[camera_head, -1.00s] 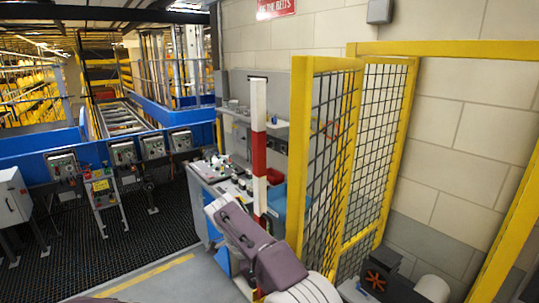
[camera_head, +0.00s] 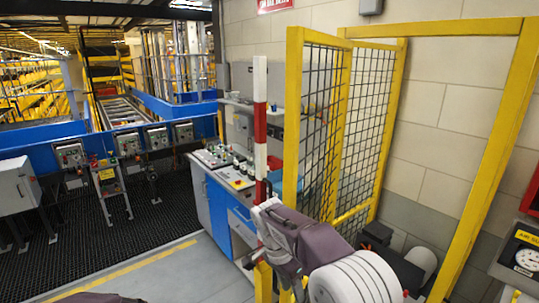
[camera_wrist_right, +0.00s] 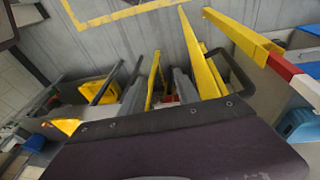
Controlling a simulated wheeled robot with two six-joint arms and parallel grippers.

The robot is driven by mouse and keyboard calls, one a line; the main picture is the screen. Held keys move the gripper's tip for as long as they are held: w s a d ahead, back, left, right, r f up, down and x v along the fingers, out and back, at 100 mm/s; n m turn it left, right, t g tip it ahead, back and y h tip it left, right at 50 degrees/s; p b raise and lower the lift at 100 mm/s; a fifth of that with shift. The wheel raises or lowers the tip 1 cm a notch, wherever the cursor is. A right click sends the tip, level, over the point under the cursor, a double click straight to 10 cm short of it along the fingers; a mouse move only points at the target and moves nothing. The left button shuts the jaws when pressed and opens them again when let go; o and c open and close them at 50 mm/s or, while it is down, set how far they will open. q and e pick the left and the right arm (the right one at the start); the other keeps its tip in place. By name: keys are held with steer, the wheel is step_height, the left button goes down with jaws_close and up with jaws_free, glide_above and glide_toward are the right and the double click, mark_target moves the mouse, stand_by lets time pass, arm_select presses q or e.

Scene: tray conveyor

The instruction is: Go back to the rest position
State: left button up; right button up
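My right arm comes in from the lower right of the head view, with a dark purple-grey link and white rings at its near end. Its grey wrist bends downward in front of the yellow mesh fence (camera_head: 292,130). In the right wrist view my right gripper (camera_wrist_right: 160,82) has two grey fingers standing apart, with nothing seen held between them. Yellow bars show behind and between the fingers. Only a purple sliver of my other arm shows at the bottom left of the head view, and my left gripper is out of frame.
A control desk (camera_head: 219,205) with a blue door and a red-white post (camera_head: 260,120) stand left of the fence. A wall gauge box (camera_head: 525,258) is at right. A blue conveyor frame (camera_head: 90,135) is at back left. The floor (camera_head: 175,275) at lower left is clear.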

steer(key=s+d+f+n+y+b, duration=0.1)
steer(key=s+d+f+n+b, duration=0.4)
steer(key=s+f, duration=0.4)
steer(key=s+d+f+n+t+y+b, duration=0.1)
steer(key=s+d+f+n+b, duration=0.4)
steer(key=s+f, duration=0.5)
steer(key=shift+d+f+y+b, duration=0.5)
steer(key=shift+d+f+b, duration=0.15)
steer(key=shift+d, duration=0.35)
